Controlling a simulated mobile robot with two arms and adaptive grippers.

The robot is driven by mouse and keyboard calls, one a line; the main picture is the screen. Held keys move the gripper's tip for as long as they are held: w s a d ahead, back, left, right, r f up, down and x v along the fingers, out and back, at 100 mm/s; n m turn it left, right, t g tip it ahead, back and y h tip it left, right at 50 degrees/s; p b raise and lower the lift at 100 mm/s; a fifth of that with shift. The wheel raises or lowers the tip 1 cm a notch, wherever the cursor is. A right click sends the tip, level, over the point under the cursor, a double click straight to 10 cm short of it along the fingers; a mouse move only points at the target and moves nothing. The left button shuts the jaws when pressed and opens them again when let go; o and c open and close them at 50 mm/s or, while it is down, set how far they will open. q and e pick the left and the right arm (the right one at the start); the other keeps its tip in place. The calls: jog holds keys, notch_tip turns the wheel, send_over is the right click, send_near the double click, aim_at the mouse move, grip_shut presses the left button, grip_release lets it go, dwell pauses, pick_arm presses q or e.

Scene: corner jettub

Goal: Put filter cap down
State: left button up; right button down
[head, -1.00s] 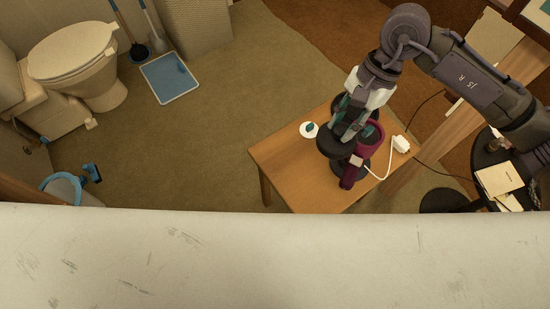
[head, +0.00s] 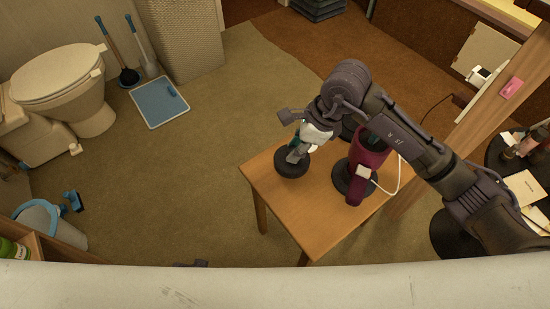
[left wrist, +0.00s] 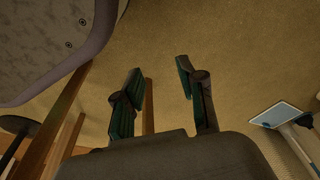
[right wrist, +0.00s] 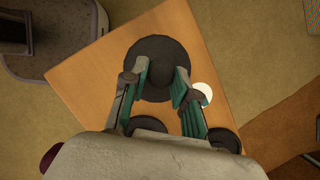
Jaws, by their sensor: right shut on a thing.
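The filter cap, a round black disc with a raised knob, is at the left part of the wooden table (head: 310,220) in the head view (head: 291,168). My right gripper (head: 298,153) is above it, shut on its knob. In the right wrist view the cap (right wrist: 160,48) lies flat, its knob between the two fingers (right wrist: 157,82). I cannot tell whether the cap touches the tabletop. My left gripper (left wrist: 160,95) shows in the left wrist view with its fingers apart and nothing between them, above the carpet.
A burgundy hair dryer (head: 366,157) with a white cord stands on the table, right of the cap. A small white round thing (right wrist: 203,93) lies near the cap. A toilet (head: 70,90) and blue-white scale (head: 160,102) are farther left. A pale ledge (head: 300,285) crosses the front.

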aim_at(276, 151)
jog(key=a+f, duration=0.1)
jog(key=w+a+f, duration=0.1)
jog(key=a, duration=0.1)
jog(key=w+a+f, duration=0.1)
jog(key=shift+a, duration=0.3)
notch_tip(276, 151, down, 4)
jog(key=shift+r+b, duration=0.1)
jog(key=shift+b, duration=0.3)
jog(key=shift+w, duration=0.1)
pick_arm(q)
jog(key=shift+w+d+r, duration=0.1)
jog(key=shift+w+r, duration=0.25)
jog(key=shift+r, duration=0.3)
jog(key=shift+w+r, duration=0.35)
jog(key=shift+r, duration=0.25)
pick_arm(e)
jog(key=shift+f, duration=0.25)
pick_arm(q)
jog(key=shift+w+r, duration=0.1)
jog(key=shift+r, duration=0.1)
pick_arm(e)
jog(key=c, duration=0.9)
grip_release()
jog(key=shift+r, duration=0.1)
